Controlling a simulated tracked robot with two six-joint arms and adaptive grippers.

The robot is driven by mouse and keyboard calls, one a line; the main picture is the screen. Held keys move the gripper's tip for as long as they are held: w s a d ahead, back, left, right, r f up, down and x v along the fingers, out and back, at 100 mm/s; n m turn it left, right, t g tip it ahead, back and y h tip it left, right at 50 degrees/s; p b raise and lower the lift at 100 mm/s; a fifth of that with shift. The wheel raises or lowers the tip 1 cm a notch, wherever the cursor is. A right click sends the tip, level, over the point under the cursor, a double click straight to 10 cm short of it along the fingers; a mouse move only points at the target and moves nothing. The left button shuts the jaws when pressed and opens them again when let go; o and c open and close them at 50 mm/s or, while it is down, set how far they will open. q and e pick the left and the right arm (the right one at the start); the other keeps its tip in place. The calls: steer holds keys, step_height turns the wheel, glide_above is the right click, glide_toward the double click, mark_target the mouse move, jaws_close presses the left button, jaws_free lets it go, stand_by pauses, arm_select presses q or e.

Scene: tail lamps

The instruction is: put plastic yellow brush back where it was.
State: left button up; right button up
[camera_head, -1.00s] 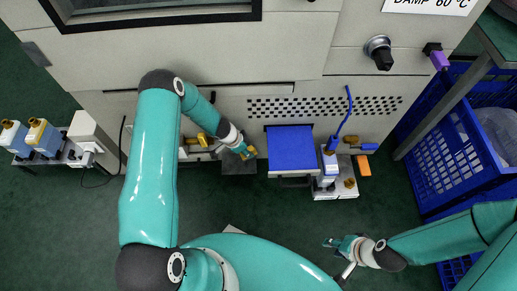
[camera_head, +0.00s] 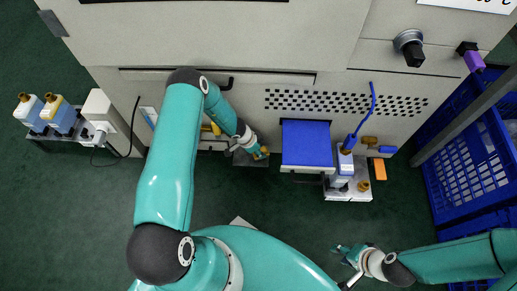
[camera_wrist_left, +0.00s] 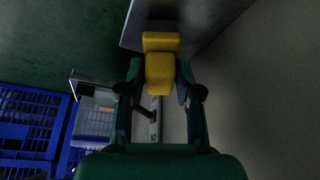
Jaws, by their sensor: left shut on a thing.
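The plastic yellow brush (camera_wrist_left: 160,72) shows in the left wrist view as a yellow block between the two fingers of my left gripper (camera_wrist_left: 157,95). My left gripper is shut on it. In the head view my left gripper (camera_head: 260,152) is low by the machine front, over a dark grey plate (camera_head: 243,160), and only a bit of yellow shows at its tip. I cannot tell whether the brush touches the plate. My right gripper (camera_head: 346,258) is at the lower right, empty, its fingers apart, over the floor.
A blue-topped box (camera_head: 305,143) stands right of my left gripper. Beyond it are a bottle with a blue tube (camera_head: 343,163) and an orange block (camera_head: 380,170). Blue crates (camera_head: 470,165) stand at the right. Two bottles (camera_head: 47,115) stand at the left. The green floor between is clear.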

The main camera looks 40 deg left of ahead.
arm_select(q)
steer(key=shift+f, duration=0.15)
steer(key=o, duration=1.1)
steer(key=shift+r, duration=0.2)
steer(key=p+v, duration=0.2)
steer(key=v, duration=1)
steer(key=s+d+r+n+g, duration=0.1)
steer(key=s+d+n, duration=0.2)
steer(key=s+d, duration=0.2)
steer(key=s+d+r+n+g, duration=0.1)
steer(key=s+d+n, duration=0.2)
steer(key=s+d, duration=0.3)
steer(key=s+d+r+n+g+h, duration=0.1)
steer(key=s+d+n, duration=0.2)
steer(key=d, duration=0.7)
steer(key=shift+s+r, duration=0.25)
steer(key=shift+s, duration=0.9)
